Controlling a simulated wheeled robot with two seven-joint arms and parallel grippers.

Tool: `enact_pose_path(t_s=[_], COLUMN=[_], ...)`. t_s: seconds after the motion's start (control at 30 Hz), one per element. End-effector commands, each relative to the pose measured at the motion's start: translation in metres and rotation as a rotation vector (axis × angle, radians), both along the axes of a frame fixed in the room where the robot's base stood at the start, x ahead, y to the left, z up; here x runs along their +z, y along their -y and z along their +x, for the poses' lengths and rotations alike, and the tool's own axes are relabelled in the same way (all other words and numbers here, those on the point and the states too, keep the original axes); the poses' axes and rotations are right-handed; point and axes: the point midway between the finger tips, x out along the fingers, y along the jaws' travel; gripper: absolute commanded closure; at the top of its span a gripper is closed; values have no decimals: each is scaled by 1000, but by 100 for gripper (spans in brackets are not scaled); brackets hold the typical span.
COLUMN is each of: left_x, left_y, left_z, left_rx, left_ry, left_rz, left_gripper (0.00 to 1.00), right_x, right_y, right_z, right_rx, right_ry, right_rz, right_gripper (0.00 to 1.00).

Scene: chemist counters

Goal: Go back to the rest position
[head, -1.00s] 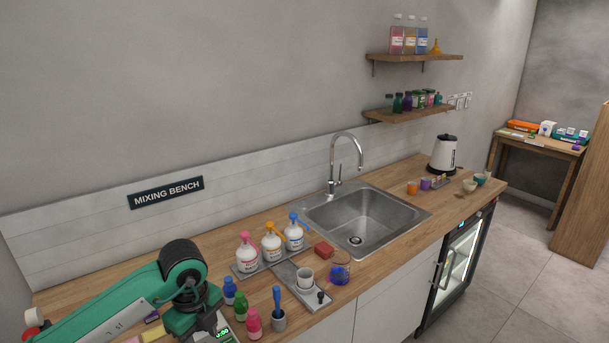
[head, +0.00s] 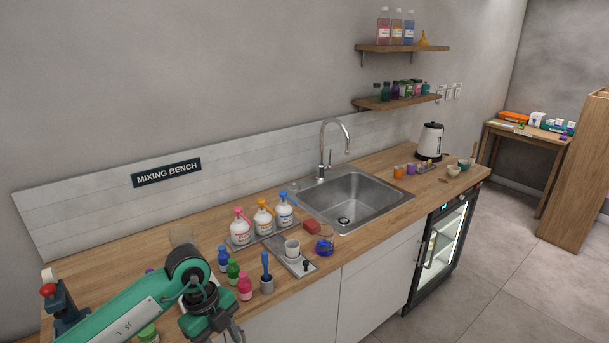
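My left arm comes in from the lower left over the front edge of the mixing bench (head: 105,258). Its green elbow is raised and its wrist hangs down at the bottom of the head view. Only part of my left gripper (head: 232,336) shows at the bottom edge, in front of the bench. Its fingertips are too small and cut off to tell whether it is open or shut, and nothing shows held in it. My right gripper is not in view.
Small blue, green and pink bottles (head: 233,271) stand close right of my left wrist. A sink (head: 352,199) and kettle (head: 430,142) are farther right. Floor (head: 480,285) is clear at lower right.

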Motion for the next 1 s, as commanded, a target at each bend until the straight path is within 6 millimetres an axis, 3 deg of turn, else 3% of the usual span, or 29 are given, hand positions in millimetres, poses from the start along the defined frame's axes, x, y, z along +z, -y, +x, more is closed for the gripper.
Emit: enact_pose_path(t_s=[0.23, 0.37, 0.53, 0.67, 0.77, 0.87, 1.0], left_x=[-34, -53, -96, -156, -223, -291, -379], left_y=[47, 75, 98, 82, 50, 18, -23], left_z=[-1, 5, 31, 56, 60, 47, 3], left_rx=[-40, -6, 228, 556, 854, 1106, 1386], left_ry=[-91, -115, -65, 49, 148, 219, 266], left_rz=[-344, -606, -1024, -1216, -1235, -1165, -991], left_gripper=[58, 58, 58, 58, 58, 58, 58], right_x=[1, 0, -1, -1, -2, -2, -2], right_y=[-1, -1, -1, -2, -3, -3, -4], right_z=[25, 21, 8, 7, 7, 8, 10], right_rx=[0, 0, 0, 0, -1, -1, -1], right_ry=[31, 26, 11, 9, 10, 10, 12], right_rz=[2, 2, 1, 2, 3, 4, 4], right_gripper=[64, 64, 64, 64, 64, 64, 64])
